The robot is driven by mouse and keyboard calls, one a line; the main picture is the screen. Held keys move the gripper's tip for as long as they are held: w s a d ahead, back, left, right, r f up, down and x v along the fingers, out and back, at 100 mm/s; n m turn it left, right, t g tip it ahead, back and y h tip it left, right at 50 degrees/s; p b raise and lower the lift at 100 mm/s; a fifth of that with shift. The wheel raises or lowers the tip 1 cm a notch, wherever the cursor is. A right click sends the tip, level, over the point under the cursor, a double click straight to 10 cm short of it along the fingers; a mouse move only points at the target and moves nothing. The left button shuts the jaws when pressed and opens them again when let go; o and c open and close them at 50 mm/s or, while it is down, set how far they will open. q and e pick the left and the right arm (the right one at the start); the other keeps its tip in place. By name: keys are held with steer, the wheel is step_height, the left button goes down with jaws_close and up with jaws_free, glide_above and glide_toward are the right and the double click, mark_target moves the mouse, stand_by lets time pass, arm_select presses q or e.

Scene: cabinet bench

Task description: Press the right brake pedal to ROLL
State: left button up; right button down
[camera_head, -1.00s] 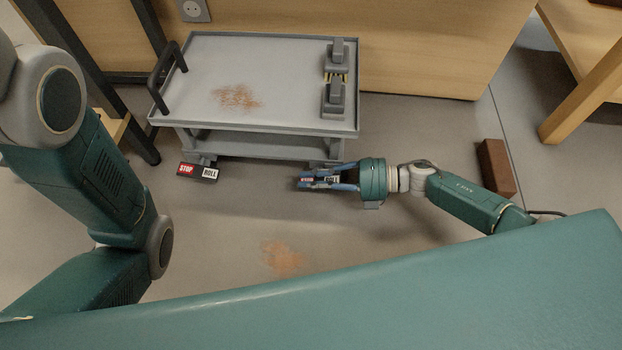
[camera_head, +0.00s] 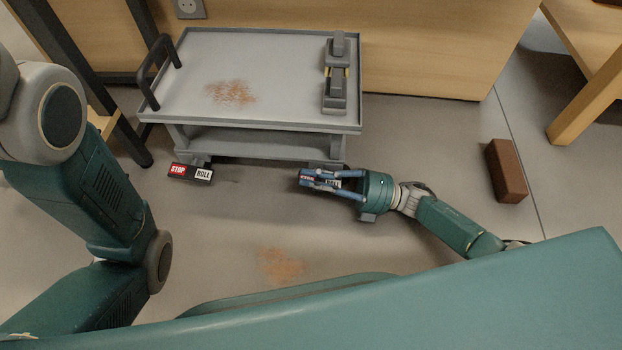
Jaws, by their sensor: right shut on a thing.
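The right brake pedal (camera_head: 332,184) is at the trolley's lower right corner, near the floor. The pedal's tilt cannot be made out.
The grey trolley (camera_head: 275,122) has a black handle (camera_head: 160,72) at the left and a grey fixture (camera_head: 336,92) on its top. A brown block (camera_head: 507,170) lies on the floor at the right. A wooden cabinet (camera_head: 430,60) stands behind.

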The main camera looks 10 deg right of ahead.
steer(key=c, duration=1.8)
jaws_free()
steer(key=shift+o, duration=0.2)
steer(key=r+v, duration=0.1)
steer(key=v, duration=0.8)
steer(key=r+v, duration=0.1)
steer(key=v, duration=0.4)
steer(key=shift+s+d+r, duration=0.2)
steer(key=shift+d, duration=0.45)
